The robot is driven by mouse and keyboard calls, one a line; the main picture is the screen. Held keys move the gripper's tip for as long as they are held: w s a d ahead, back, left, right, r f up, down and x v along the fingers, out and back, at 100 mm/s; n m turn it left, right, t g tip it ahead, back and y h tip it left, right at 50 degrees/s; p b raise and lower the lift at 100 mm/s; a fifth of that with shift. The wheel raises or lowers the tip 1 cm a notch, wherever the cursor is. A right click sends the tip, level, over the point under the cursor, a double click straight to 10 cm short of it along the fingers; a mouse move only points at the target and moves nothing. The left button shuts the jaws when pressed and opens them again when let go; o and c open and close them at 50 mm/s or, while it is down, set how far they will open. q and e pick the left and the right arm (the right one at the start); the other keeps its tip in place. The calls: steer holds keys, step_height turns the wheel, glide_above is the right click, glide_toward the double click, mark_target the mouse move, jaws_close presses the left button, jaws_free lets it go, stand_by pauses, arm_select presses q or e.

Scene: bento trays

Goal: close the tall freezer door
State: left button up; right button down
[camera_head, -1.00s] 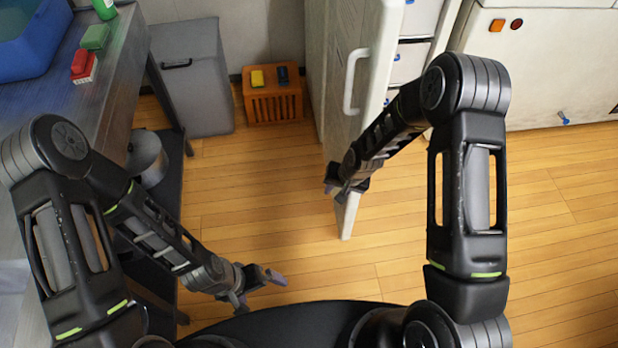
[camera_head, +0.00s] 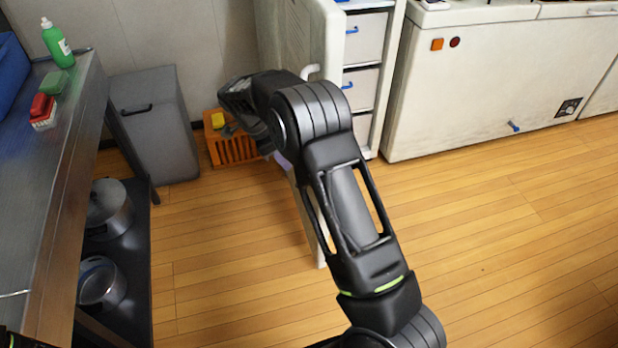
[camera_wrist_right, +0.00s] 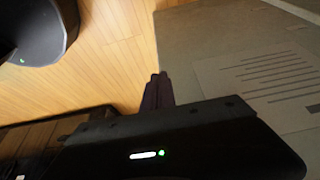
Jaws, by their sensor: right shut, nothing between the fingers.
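The tall freezer door (camera_head: 321,225) stands open in the head view, with its pale edge towards me and its lower part partly behind my right arm. Its white handle (camera_head: 310,71) shows just above my arm. White drawers (camera_head: 361,88) inside the freezer are exposed to the right of the door. My right gripper (camera_head: 282,160) is mostly hidden behind my forearm, with only a purplish fingertip showing at the door's left side. Contact cannot be told. My left gripper is out of view.
An orange crate (camera_head: 234,151) and a grey bin (camera_head: 160,135) stand by the back wall. A steel table (camera_head: 60,165) with pots (camera_head: 106,208) below is at the left. A white chest unit (camera_head: 480,90) is at the right. The wooden floor at the right is clear.

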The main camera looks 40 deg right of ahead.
steer(key=shift+f, duration=0.1)
steer(key=s+d+f+p, duration=0.1)
steer(key=s+d+f, duration=0.1)
steer(key=d+f, duration=0.5)
steer(key=shift+s+d+f+p, duration=0.15)
steer(key=shift+s+f+p, duration=0.2)
steer(key=shift+f, duration=0.75)
